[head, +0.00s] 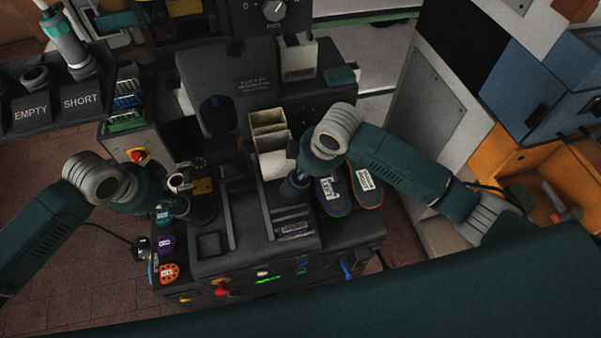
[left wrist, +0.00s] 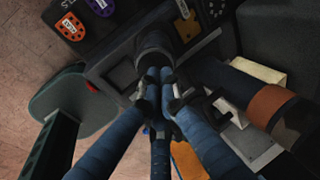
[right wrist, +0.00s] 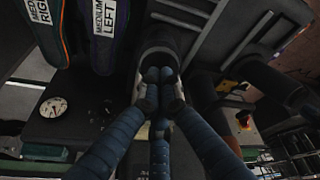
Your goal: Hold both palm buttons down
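The press (head: 250,215) stands in the middle of the head view. My left gripper (head: 180,184) is at its left front, beside a dark round button housing (head: 203,208). In the left wrist view, its blue fingers (left wrist: 160,76) are closed together at the mouth of that dark round housing (left wrist: 154,42). My right gripper (head: 296,184) is at the press's right side. In the right wrist view, its fingers (right wrist: 158,76) are closed together at another dark round housing (right wrist: 160,38). The fingertips hide the button faces, so contact and button travel cannot be told.
Labelled shoe parts (head: 366,185) lie right of my right gripper. Orange (head: 168,273) and purple (head: 166,244) tags lie at the press's left edge. A red knob (head: 222,288) is on the front. A beige bin (head: 268,122) stands behind; an orange bin (head: 530,165) is far right.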

